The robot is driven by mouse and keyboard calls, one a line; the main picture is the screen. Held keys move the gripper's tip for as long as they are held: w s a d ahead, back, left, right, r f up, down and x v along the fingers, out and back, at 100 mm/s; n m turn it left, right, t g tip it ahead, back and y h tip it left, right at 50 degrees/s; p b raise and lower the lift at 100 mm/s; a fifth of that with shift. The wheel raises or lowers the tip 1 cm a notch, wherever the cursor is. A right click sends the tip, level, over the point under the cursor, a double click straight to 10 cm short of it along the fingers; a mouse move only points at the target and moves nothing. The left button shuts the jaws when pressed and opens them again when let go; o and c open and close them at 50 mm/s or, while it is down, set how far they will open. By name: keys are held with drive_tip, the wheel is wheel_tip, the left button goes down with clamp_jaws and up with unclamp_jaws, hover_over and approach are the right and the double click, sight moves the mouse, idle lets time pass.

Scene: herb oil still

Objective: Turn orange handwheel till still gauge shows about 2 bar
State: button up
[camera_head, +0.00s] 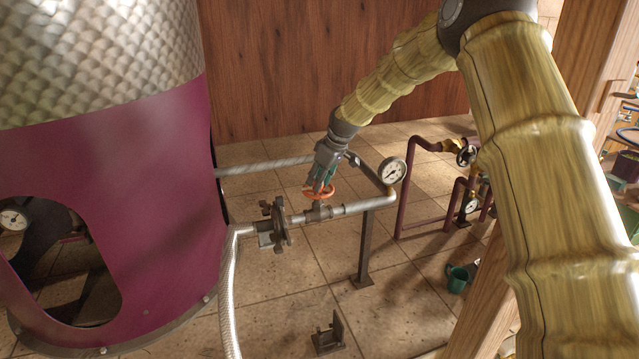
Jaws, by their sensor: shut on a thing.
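The orange handwheel (349,194) lies flat on top of a valve on the grey pipe (355,207), near the picture's middle. The fingers hide part of the wheel. A round white-faced gauge (392,171) stands at the right end of this pipe. Its needle is too small to read. Another gauge (13,219) shows inside the opening of the large purple still (130,170) at the left; its reading is also unclear.
A dark flange (279,225) and a braided hose (229,290) sit left of the valve. A post (365,245) supports the pipe. Purple pipes (402,200) with a black handwheel (466,156) stand at the right.

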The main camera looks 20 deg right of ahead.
drive_tip(key=n+g+y+b, duration=0.1)
drive_tip(key=n, duration=0.4)
drive_tip(key=shift+w+d, duration=0.15)
drive_tip(key=shift+n, duration=0.3)
idle(0.3)
drive_tip(key=o, duration=1)
drive_tip(key=shift+r, duration=0.1)
drive_tip(key=v, duration=1.1)
drive_tip(key=shift+w+d+r, duration=0.1)
drive_tip(key=shift+d+r, duration=0.2)
drive_tip(key=shift+r, duration=0.05)
